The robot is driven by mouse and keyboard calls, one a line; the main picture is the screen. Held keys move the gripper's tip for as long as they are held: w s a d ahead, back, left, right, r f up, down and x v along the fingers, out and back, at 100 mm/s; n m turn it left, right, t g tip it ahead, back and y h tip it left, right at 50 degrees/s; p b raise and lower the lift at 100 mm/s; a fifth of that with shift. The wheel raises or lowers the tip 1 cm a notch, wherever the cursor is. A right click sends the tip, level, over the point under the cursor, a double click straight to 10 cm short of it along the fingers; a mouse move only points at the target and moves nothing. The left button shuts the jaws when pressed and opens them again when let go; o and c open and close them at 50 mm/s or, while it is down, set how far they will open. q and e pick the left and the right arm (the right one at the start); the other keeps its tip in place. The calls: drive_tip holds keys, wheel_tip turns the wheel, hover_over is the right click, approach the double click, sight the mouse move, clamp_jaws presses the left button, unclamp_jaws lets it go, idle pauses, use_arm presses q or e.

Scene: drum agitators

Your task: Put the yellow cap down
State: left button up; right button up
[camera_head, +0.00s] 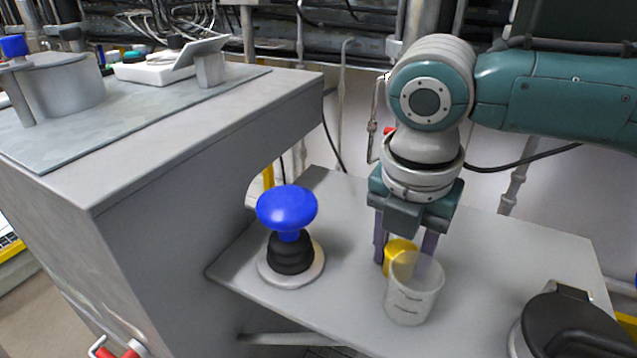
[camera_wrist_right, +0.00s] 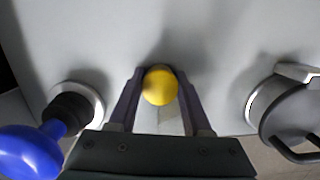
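The yellow cap (camera_head: 399,250) is between the fingers of my right gripper (camera_head: 404,260), over the grey lower table. In the right wrist view the round yellow cap (camera_wrist_right: 160,87) fills the space between the two fingertips, which look closed on it. A clear beaker (camera_head: 409,302) stands in front of the cap in the head view and covers part of it and the right finger. I cannot tell whether the cap touches the table. My left gripper is not in view.
A blue-knobbed plunger (camera_head: 287,208) on a round base stands left of the gripper; its knob also shows in the right wrist view (camera_wrist_right: 28,152). A dark-lidded container (camera_head: 573,328) stands at the front right. A raised grey bench (camera_head: 180,125) borders the table on the left. The table behind the gripper is bare.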

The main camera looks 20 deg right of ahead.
drive_tip(key=shift+o, duration=1.4)
drive_tip(key=shift+s+d+f, duration=0.2)
drive_tip(key=shift+d+f, duration=0.1)
drive_tip(key=shift+f, duration=0.3)
drive_tip(key=r+p, duration=0.1)
drive_tip(key=r, duration=0.3)
drive_tip(key=a+r+p, duration=0.1)
drive_tip(key=r, duration=0.3)
drive_tip(key=a+r+p, duration=0.1)
drive_tip(key=r, duration=0.3)
drive_tip(key=shift+s, duration=0.2)
drive_tip(key=s+a+f+m+t+y, duration=0.1)
drive_tip(key=s+a+f+m+y, duration=0.35)
drive_tip(key=s+a+m, duration=0.45)
drive_tip(key=s+d+f+m+t+h, duration=0.1)
drive_tip(key=s+d+m, duration=0.5)
drive_tip(key=m, duration=0.8)
drive_tip(key=shift+s+d+f+t+h, duration=0.3)
drive_tip(key=shift+s+f+h, duration=0.15)
drive_tip(key=shift+s+h, duration=0.5)
drive_tip(key=shift+w, duration=0.15)
